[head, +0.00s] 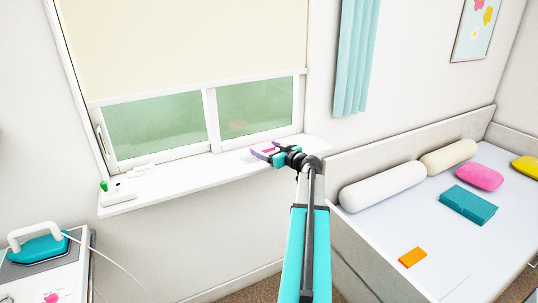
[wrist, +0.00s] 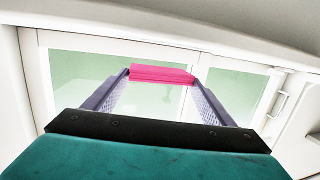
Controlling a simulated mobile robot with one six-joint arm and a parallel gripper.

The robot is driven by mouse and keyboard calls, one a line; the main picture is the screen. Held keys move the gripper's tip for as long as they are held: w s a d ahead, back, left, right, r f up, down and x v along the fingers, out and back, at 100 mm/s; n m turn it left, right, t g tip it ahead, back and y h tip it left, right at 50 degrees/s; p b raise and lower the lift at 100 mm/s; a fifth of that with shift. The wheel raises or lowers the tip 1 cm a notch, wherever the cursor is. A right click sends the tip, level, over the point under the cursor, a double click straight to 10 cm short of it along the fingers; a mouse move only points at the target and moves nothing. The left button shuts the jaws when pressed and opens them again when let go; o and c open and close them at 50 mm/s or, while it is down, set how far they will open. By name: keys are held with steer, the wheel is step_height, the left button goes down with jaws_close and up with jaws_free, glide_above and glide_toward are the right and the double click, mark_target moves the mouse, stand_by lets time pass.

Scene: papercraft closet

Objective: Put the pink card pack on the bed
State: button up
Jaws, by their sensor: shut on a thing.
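The pink card pack (wrist: 162,75) is between the fingertips of my gripper (wrist: 161,78) in the wrist view, and the jaws are shut on it. In the head view my gripper (head: 265,152) is over the right end of the window sill, and a bit of the pink pack (head: 268,150) shows at its tips. I cannot tell whether the pack touches the sill. The bed (head: 380,268) stands to the right of my arm, with a white surface and a pale headboard along the wall.
On the bed lie two cream bolsters (head: 383,186), a pink cushion (head: 479,177), a teal folded item (head: 468,205), a yellow cushion (head: 526,168) and an orange pack (head: 412,257). The sill (head: 190,182) holds small items at left. A teal iron (head: 38,248) stands lower left. The bed's front is partly clear.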

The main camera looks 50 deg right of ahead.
steer(key=shift+w+d+f+p, duration=0.15)
steer(key=shift+w+d+p, duration=0.2)
steer(key=shift+w, duration=0.3)
steer(key=shift+a+f+p, duration=0.1)
steer(key=shift+f+p, duration=0.65)
steer(key=shift+f, duration=0.9)
steer(key=shift+f+b, duration=0.3)
steer(key=shift+b, duration=0.3)
steer(key=o, duration=1.1)
steer(key=shift+r+p, duration=0.35)
steer(key=shift+p, duration=0.3)
steer(key=shift+s+f, duration=0.1)
steer(key=shift+s, duration=0.25)
steer(key=b+v, duration=0.5)
steer(key=v, duration=0.6)
steer(key=shift+s+a, duration=0.1)
steer(key=shift+s, duration=0.1)
steer(key=shift+c, duration=0.2)
